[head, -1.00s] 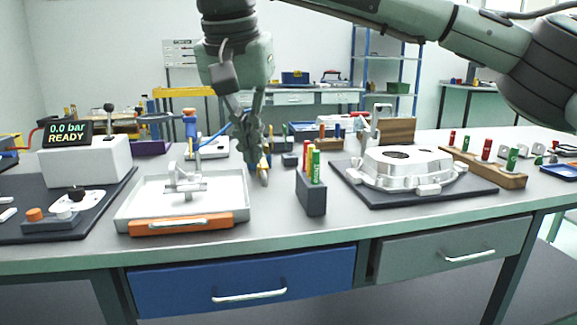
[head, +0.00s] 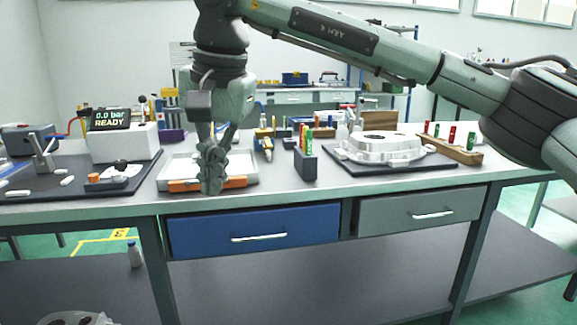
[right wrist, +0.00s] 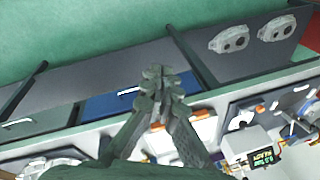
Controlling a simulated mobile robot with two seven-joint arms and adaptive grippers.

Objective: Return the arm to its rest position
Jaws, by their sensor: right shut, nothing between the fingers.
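My right arm (head: 400,52) comes in from the upper right of the head view. My right gripper (head: 212,186) points down with its fingers shut and nothing between them. In the head view it hangs in front of the white tray (head: 172,172) with the orange front piece. In the right wrist view the closed fingers (right wrist: 160,84) show over the blue drawer (right wrist: 108,104) and the bench edge. My left gripper is not in view.
The bench holds a pressure unit (head: 124,143) reading "0.0 bar READY", a dark holder (head: 305,166) with coloured markers, and a silver casting (head: 380,150) on a dark mat. A small bottle (head: 134,255) stands on the lower shelf (head: 330,275). Open space lies before the bench.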

